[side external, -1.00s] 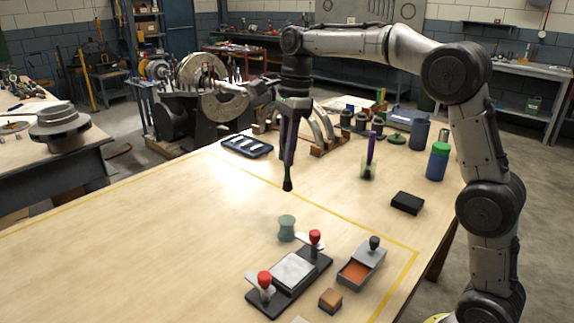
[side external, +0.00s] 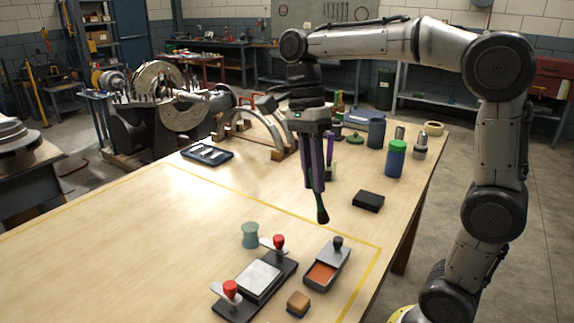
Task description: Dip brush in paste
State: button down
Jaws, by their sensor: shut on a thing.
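My gripper (side external: 314,186) points down over the table, right of its middle, with its fingers closed on a brush (side external: 321,211). The brush hangs nearly upright, its dark tip lowest; a green part shows above it and the rest is hidden between the fingers. A small grey box (side external: 343,257) with a dark knob at its back end holds orange-brown paste (side external: 322,273). The brush tip is in the air, behind the box in the picture and apart from the paste.
A black clamp fixture (side external: 240,303) with red knobs and a pale plate stands left of the box. Near it are a green spool (side external: 250,235) and a brown block (side external: 298,304). A black block (side external: 368,201) and green-capped bottle (side external: 396,159) stand right. The table's left is clear.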

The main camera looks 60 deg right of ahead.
notch_tip(320, 180, down, 13)
jog(key=shift+g, duration=0.4)
dwell(0.4)
jog(key=shift+w+f, duration=0.1)
jog(key=shift+f, duration=0.5)
dwell(1.5)
notch_tip(320, 180, up, 7)
dwell(0.9)
dwell(0.5)
